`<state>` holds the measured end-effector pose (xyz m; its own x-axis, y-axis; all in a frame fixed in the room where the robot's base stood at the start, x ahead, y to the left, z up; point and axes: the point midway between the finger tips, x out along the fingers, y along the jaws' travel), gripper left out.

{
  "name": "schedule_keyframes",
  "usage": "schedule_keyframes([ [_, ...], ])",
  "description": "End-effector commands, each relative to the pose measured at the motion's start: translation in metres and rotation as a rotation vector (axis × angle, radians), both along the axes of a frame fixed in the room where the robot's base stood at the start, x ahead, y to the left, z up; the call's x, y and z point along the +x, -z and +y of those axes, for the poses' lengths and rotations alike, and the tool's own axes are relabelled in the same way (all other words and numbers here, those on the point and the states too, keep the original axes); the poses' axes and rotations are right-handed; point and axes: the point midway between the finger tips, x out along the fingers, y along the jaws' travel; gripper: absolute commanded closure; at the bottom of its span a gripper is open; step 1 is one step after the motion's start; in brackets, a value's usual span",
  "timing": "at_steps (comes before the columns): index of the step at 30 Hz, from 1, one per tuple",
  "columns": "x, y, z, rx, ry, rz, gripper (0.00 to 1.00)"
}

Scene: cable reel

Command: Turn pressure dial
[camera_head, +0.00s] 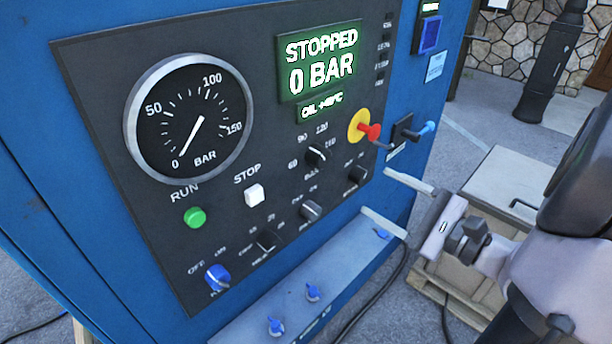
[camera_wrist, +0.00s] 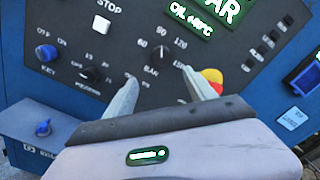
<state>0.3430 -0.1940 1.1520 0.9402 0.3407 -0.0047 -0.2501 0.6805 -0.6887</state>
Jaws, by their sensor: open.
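The pressure dial (camera_head: 316,155) is a small black knob on the dark panel, ringed by numbers from 60 to 150 and marked BAR. It also shows in the wrist view (camera_wrist: 161,55), where its pale mark appears to point up, between 90 and 120. My gripper (camera_head: 377,191) is open and empty, its fingers pointing at the panel from the right. In the wrist view the dial appears beyond and between the fingertips (camera_wrist: 159,75), with no contact visible. The green display (camera_head: 320,65) reads STOPPED, 0 BAR. The round gauge (camera_head: 190,118) needle points near 0.
A red and yellow knob (camera_head: 363,127) and a black switch (camera_head: 407,130) sit right of the dial. Other black knobs (camera_head: 311,210) lie below it. A white STOP button (camera_head: 254,195) and green RUN button (camera_head: 194,217) are left. A ledge (camera_head: 290,290) juts out below.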

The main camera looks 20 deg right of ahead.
Motion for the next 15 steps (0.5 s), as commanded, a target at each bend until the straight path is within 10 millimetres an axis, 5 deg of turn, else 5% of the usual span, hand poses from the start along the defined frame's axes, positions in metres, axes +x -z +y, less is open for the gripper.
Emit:
schedule_keyframes([
  [9,0.089,-0.001,0.035,0.006,-0.008,-0.001,0.36],
  [15,0.131,-0.001,0.049,0.009,-0.005,-0.001,0.36],
])
